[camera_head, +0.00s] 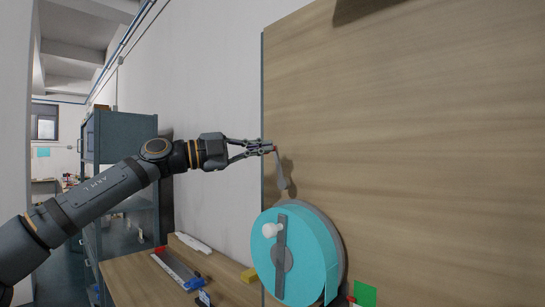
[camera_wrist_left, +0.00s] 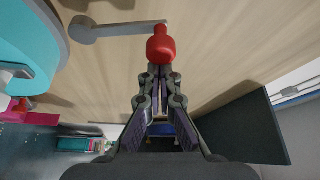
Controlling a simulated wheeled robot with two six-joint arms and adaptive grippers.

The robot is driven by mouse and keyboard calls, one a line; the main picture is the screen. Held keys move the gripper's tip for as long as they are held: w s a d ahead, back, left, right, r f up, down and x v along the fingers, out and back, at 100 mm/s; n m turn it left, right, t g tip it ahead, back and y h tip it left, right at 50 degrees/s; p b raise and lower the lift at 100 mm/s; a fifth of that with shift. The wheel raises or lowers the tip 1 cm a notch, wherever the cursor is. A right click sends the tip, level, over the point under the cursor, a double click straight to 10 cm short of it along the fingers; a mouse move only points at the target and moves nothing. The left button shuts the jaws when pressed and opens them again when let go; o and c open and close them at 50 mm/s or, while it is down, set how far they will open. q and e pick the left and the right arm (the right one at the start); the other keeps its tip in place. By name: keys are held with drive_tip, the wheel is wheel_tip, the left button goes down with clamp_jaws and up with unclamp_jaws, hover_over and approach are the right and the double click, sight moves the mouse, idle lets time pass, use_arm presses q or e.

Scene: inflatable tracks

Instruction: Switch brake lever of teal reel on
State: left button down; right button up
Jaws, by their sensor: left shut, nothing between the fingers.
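The teal reel (camera_head: 309,250) is mounted on the wooden panel, with a grey crank bar and white knob on its face. It also shows at the left edge of the left wrist view (camera_wrist_left: 22,40). The brake lever (camera_head: 281,176) is a grey bar above the reel; in the left wrist view it is a grey arm (camera_wrist_left: 120,29) with a red knob (camera_wrist_left: 160,46) at its end. My left gripper (camera_head: 268,148) is shut and empty, its tips at the red knob; in the left wrist view the tips (camera_wrist_left: 160,70) look close to or touching it. My right gripper is not in view.
The wooden panel (camera_head: 420,130) fills the right side. A green block (camera_head: 365,293) is at lower right. A grey cabinet (camera_head: 125,135) stands behind my arm.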

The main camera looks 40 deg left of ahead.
use_arm(q)
drive_tip(key=a+f+n+t+y+b, duration=0.3)
drive_tip(key=a+f+n+t+b, duration=0.1)
drive_tip(key=n+b, duration=0.6)
drive_tip(key=shift+w+a+f+n+t, duration=0.3)
drive_tip(key=shift+a+f+n+t, duration=0.15)
drive_tip(key=shift+a+n, duration=0.75)
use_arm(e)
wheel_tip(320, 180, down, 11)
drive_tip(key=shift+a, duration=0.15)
use_arm(q)
drive_tip(key=shift+r, duration=0.1)
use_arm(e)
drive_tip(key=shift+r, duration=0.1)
